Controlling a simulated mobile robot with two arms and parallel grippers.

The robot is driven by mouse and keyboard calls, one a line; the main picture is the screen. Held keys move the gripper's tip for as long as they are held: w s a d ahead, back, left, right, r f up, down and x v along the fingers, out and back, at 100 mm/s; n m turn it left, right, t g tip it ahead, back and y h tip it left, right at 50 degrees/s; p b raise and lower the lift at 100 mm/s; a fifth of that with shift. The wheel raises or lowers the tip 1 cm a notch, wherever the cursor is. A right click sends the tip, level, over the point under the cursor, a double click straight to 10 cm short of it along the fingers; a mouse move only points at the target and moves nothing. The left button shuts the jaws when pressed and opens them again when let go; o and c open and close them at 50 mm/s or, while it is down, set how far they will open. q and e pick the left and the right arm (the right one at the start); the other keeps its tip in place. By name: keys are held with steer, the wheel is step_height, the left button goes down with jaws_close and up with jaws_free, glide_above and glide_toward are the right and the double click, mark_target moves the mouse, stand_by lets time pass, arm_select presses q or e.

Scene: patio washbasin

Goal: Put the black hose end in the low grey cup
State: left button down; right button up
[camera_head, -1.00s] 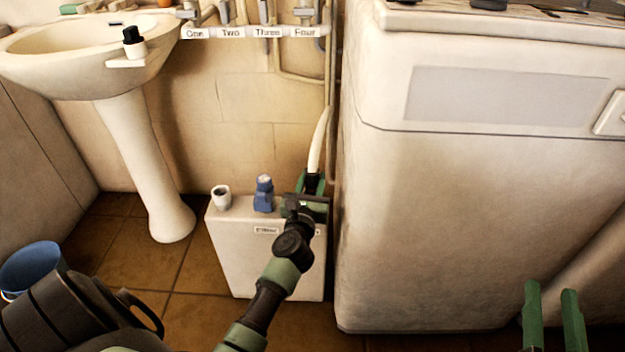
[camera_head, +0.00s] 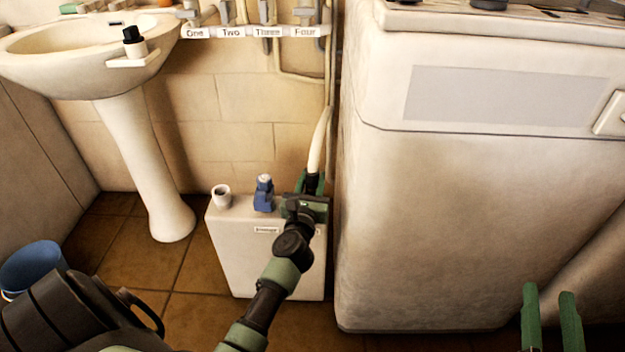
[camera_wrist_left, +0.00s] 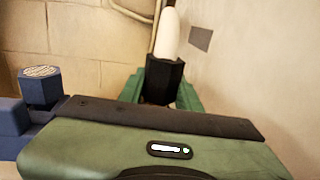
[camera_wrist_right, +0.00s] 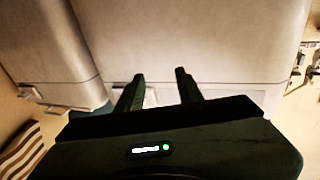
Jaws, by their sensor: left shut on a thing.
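The black hose end (camera_head: 313,180) is on the lower end of a white hose by the washing machine's left side. It also shows in the left wrist view (camera_wrist_left: 163,75). My left gripper (camera_head: 312,184) is shut on it, with green fingers on both sides. The hose end points down over the right part of the white box; its lower tip is hidden by my gripper. The low grey cup (camera_head: 221,195) stands upright on the box's left part, apart from the hose end. My right gripper (camera_head: 551,292) is open and empty at the lower right.
A blue fitting (camera_head: 264,193) stands on the white box (camera_head: 264,262) between cup and gripper. The washing machine (camera_head: 450,220) is close on the right. The basin (camera_head: 75,60) bears a white holder with a black plug (camera_head: 133,42). A blue bucket (camera_head: 32,268) is lower left.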

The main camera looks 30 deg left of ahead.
steer(key=shift+r, duration=0.25)
arm_select(q)
steer(key=shift+f, duration=0.2)
arm_select(e)
steer(key=shift+s+a+r+t, duration=0.1)
steer(key=shift+r+t, duration=0.5)
steer(key=shift+r, duration=0.05)
arm_select(q)
steer(key=shift+f+b, duration=0.15)
steer(key=shift+b, duration=0.15)
arm_select(e)
steer(key=shift+s+r+t+y, duration=0.1)
steer(key=shift+r+t+y, duration=0.25)
steer(key=shift+r, duration=0.25)
steer(key=shift+a+r+t, duration=0.1)
steer(key=shift+r+t, duration=0.15)
steer(key=shift+r, duration=0.1)
arm_select(q)
steer(key=shift+f, duration=0.15)
arm_select(e)
steer(key=shift+s+r, duration=0.15)
steer(key=shift+r, duration=0.1)
arm_select(q)
steer(key=c, duration=1.3)
jaws_free()
